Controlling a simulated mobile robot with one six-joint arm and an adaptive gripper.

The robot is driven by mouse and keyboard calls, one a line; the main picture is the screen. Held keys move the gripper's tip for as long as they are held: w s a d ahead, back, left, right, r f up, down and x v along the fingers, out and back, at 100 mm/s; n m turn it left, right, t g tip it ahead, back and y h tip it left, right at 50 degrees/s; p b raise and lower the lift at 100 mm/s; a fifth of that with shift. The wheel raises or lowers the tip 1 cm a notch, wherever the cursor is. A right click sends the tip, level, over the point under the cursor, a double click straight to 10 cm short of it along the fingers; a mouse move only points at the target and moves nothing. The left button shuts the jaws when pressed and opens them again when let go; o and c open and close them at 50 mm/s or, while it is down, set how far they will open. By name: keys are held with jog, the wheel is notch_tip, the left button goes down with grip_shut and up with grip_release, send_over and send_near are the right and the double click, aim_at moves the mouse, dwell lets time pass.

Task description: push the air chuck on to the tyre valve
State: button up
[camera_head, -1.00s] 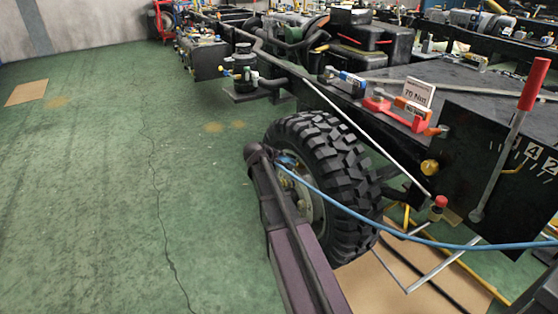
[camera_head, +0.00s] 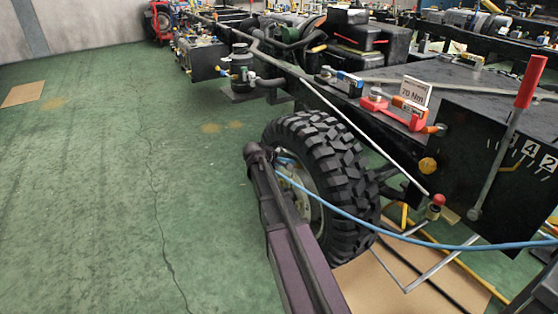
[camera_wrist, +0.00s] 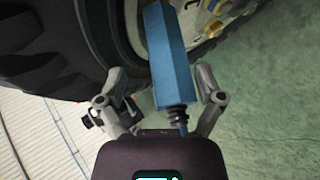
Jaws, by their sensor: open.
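The blue air chuck (camera_wrist: 167,60) lies lengthwise between the fingers of my gripper (camera_wrist: 160,78) in the wrist view. The fingers are open, with a gap on both sides of the chuck. Its far end reaches up to the pale wheel rim (camera_wrist: 205,25). I cannot make out the tyre valve, or whether the chuck sits on it. The black tyre (camera_head: 320,150) stands upright in the head view. There my arm hides my gripper and the chuck. The blue hose (camera_head: 400,232) runs from the wheel rim to the right edge.
The black chassis frame (camera_head: 300,88) stretches back from the wheel. A red-handled lever (camera_head: 527,85) and a black panel (camera_head: 470,160) stand at the right. Cardboard (camera_head: 372,288) lies on the floor beside the wheel. The green floor (camera_head: 100,170) at the left is open.

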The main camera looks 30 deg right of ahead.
jog(key=shift+a+r, duration=0.1)
jog(key=shift+s+a+r+p, duration=0.1)
jog(key=shift+a+r+p, duration=0.55)
jog(key=shift+a, duration=0.1)
jog(key=shift+a+r+p, duration=0.5)
jog(key=shift+a+p, duration=0.1)
jog(key=shift+a, duration=0.15)
jog(key=shift+s+a+r+p, duration=0.1)
jog(key=shift+a+r+p, duration=0.4)
jog(key=shift+a, duration=0.25)
jog(key=shift+w+a+r+p, duration=0.1)
jog(key=shift+a+r+p, duration=0.35)
jog(key=shift+a, duration=0.35)
jog(key=shift+s+a+r+p, duration=0.1)
jog(key=shift+a+r+p, duration=0.4)
jog(key=shift+a, duration=0.25)
jog(key=s+a+f+m+g+y, duration=0.3)
jog(key=s+a+y, duration=0.2)
jog(key=s+a, duration=0.6)
jog(key=s+a+f+m+g+y, duration=0.3)
jog(key=s+a, duration=0.4)
jog(key=s, duration=0.8)
notch_tip(320, 180, up, 34)
jog(key=y+p, duration=0.1)
jog(key=p, duration=3.4)
jog(key=shift+w+d+r+t+p, duration=0.2)
jog(key=shift+d+t+p, duration=0.05)
jog(key=shift+t+p, duration=0.15)
